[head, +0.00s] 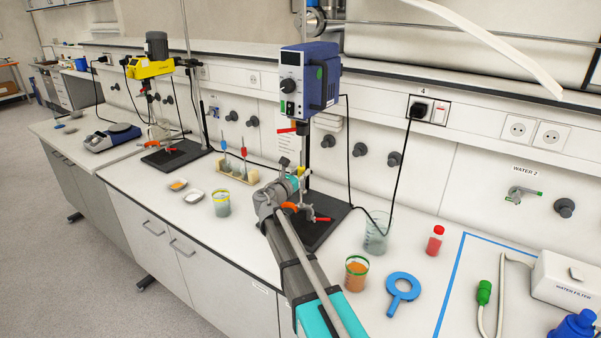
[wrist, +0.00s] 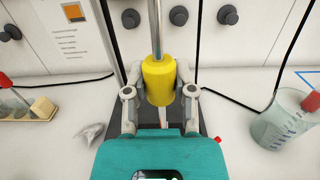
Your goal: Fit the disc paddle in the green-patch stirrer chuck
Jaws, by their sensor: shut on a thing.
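The blue stirrer (head: 309,80) with a green patch (head: 320,73) on its side hangs on a stand in the middle of the head view. Its dark chuck (head: 303,129) points down, with a red lever beside it. My gripper (wrist: 160,82) is shut on a yellow sleeve (wrist: 158,78) with an upright metal shaft (wrist: 155,28), which I take as the disc paddle. The sleeve sits between both fingers. The disc end is hidden. In the head view my gripper (head: 294,182) is over the stand base, below the chuck; the shaft's top is not clear there.
A yellow stirrer (head: 150,67) stands far left. A small rack (head: 238,175) and a yellow-banded beaker (head: 222,205) are left of my arm. A black cable hangs behind.

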